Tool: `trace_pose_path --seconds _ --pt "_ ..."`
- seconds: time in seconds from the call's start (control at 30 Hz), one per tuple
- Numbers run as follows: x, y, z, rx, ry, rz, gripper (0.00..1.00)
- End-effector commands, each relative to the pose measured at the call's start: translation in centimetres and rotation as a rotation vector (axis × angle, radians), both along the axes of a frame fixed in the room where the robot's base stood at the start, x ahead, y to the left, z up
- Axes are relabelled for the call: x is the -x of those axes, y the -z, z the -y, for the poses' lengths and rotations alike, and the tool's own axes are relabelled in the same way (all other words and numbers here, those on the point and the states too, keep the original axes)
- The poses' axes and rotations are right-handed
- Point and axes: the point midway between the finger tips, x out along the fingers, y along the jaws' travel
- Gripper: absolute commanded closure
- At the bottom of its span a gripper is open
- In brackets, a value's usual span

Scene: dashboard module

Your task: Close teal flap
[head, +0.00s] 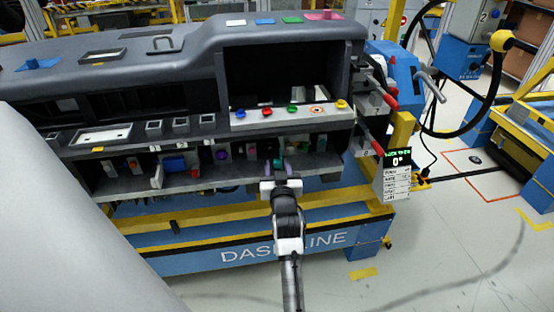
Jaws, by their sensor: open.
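A small teal piece (277,163), which looks like the teal flap, shows in the lower row of the grey dashboard module (195,185), just beyond my gripper's fingers. My gripper (279,174) is open at the front of this lower shelf, below the button panel. It partly covers the teal piece, so I cannot tell the flap's angle or whether the fingers touch it. A purple piece (285,165) shows close beside it at the right finger.
A white panel (325,114) with several coloured buttons is above my gripper. Other small coloured parts, including a blue one (174,165), line the lower shelf to the left. Red-handled levers (371,141) are at the right end. Open floor lies to the right.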

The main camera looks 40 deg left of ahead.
Motion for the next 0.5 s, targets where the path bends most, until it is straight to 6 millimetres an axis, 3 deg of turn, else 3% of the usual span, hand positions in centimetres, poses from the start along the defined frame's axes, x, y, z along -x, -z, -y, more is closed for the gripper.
trace_pose_path --seconds 0.2,0.5 --pt "-1.23 -0.03 -1.31 -0.001 -0.001 -0.001 0.59" --pt "-1.39 0.04 -1.43 -0.001 0.000 -0.001 0.59"
